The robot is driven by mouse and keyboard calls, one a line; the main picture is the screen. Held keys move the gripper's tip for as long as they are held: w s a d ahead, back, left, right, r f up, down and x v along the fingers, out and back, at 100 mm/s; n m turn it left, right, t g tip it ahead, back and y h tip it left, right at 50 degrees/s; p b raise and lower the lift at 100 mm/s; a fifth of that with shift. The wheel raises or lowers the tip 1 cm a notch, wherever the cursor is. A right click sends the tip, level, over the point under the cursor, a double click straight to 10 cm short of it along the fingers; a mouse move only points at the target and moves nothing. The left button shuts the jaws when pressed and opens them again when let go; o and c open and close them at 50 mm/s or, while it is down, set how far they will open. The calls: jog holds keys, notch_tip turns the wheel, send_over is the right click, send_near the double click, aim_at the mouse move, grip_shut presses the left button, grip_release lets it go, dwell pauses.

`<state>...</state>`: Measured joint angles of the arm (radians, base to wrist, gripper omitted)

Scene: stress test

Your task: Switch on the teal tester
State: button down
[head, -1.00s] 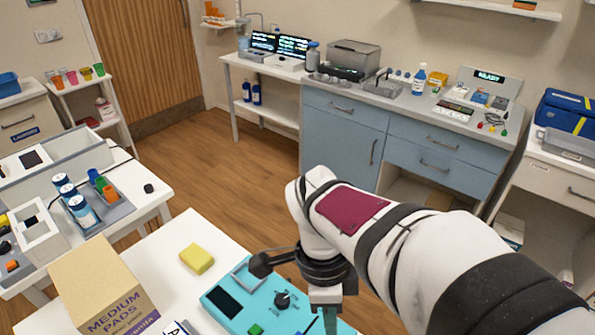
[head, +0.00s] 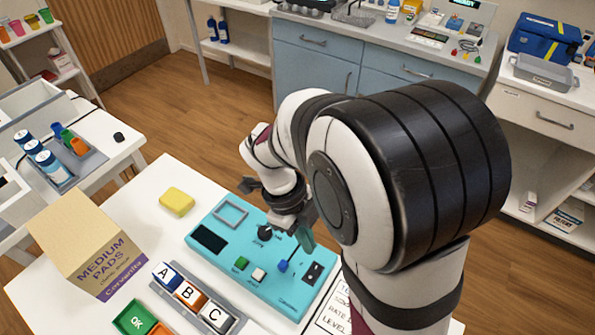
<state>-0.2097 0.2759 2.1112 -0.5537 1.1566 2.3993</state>
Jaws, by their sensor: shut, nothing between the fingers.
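The teal tester (head: 244,246) lies on the white table in the head view. It has a dark screen (head: 209,238), a black knob (head: 265,232), a green button (head: 241,263), a white button (head: 259,275), a thin lever with a blue base (head: 283,265) and a small black switch panel (head: 313,272) at its right end. My gripper (head: 307,240) is shut and empty, above the tester's right part near the lever. I cannot tell whether it touches anything. My arm hides the tester's far right edge.
A yellow sponge (head: 177,201) and a cardboard box (head: 75,235) stand left of the tester. A tray of lettered blocks (head: 190,295) and a green OK block (head: 134,317) lie in front. A printed sheet (head: 334,311) lies at the right, partly behind my arm.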

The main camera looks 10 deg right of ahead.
aim_at(316, 267)
jog(key=x, duration=0.5)
jog(key=w+x, duration=0.1)
jog(key=x, duration=0.2)
jog(key=shift+a+f, duration=0.2)
jog(key=shift+a, duration=0.05)
jog(key=shift+f, duration=0.1)
jog(key=shift+w+d+f, duration=0.1)
jog(key=shift+f, duration=0.15)
jog(key=shift+s+a+r, duration=0.2)
jog(key=shift+s+a, duration=0.35)
